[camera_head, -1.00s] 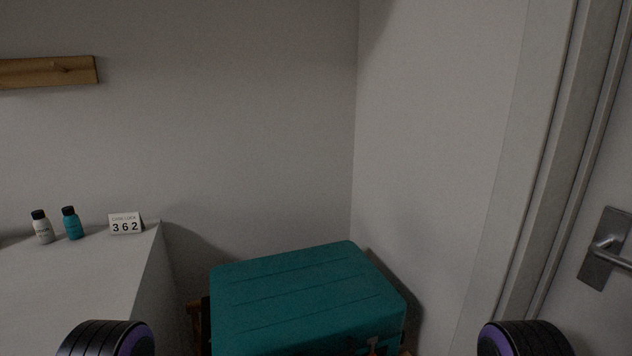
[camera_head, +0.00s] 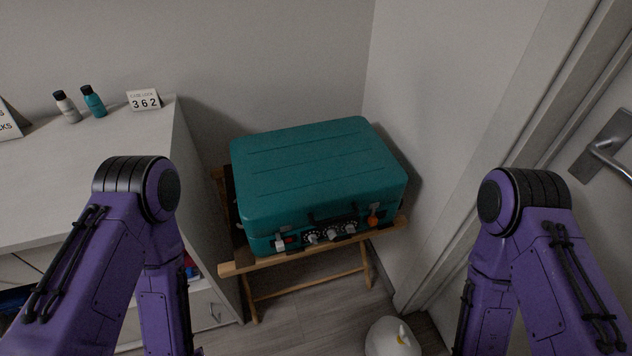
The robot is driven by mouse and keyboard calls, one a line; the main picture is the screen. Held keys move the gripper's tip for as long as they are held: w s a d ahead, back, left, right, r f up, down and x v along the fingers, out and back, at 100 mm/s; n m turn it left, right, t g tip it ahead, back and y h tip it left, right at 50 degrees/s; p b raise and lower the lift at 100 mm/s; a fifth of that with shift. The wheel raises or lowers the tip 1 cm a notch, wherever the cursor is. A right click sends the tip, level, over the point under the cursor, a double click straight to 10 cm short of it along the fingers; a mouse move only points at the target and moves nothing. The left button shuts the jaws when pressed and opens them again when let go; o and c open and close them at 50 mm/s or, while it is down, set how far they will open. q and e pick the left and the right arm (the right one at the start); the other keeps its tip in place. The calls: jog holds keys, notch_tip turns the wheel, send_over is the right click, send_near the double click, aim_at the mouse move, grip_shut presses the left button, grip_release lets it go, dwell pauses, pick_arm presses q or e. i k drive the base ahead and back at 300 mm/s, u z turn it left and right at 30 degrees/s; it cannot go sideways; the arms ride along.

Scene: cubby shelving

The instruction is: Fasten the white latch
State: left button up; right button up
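A teal suitcase (camera_head: 318,172) lies closed on a wooden folding stand (camera_head: 311,256) in the corner, its front edge facing me. A small white latch (camera_head: 279,244) sits at the left of its front face, beside a small red spot; whether it is fastened is too small to tell. An orange latch or tag (camera_head: 373,219) is at the right of the front face. Several round dials (camera_head: 332,234) and a dark handle lie between them. Both my purple arms show, bent downward on either side of the suitcase. Neither gripper is in view.
A white cabinet (camera_head: 140,133) stands left, with two small bottles (camera_head: 94,101) and a 362 sign (camera_head: 144,100) on top. A door with a metal handle (camera_head: 606,146) is at right. A white rounded object (camera_head: 391,338) is on the floor. Floor before the stand is otherwise clear.

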aim_at(279, 244)
jog(key=k, duration=1.35)
jog(key=u, duration=0.7)
jog(key=i, duration=1.25)
jog(key=z, duration=0.65)
